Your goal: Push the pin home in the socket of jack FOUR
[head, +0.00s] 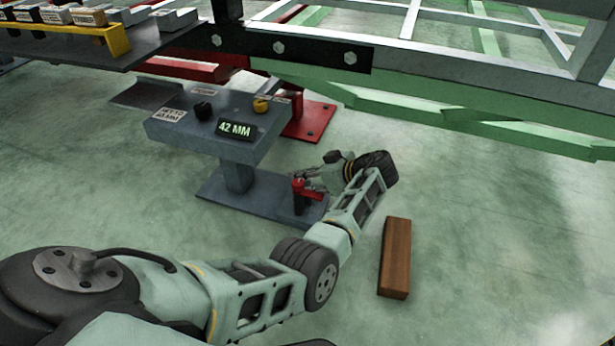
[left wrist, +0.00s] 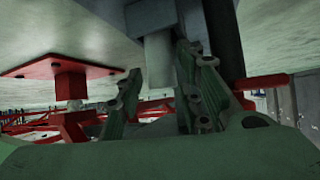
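My left arm reaches across the floor in the head view to the foot of a grey pedestal. My left gripper (head: 308,184) is low there, beside a small upright red part (head: 299,193) on the pedestal's dark base plate (head: 255,197). In the left wrist view the gripper's two fingers (left wrist: 158,88) stand apart, with a pale grey cylinder (left wrist: 158,62) between or just beyond them. Contact cannot be told. I cannot tell which part is the pin or the socket, and no label for jack four is readable. My right gripper is not in view.
The pedestal's panel (head: 217,130) carries a "42 MM" display (head: 237,130), a black knob and a yellow knob. A red foot plate (head: 310,122) stands behind. A brown wooden block (head: 395,258) lies right of my arm. The chassis frame (head: 440,65) spans the back.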

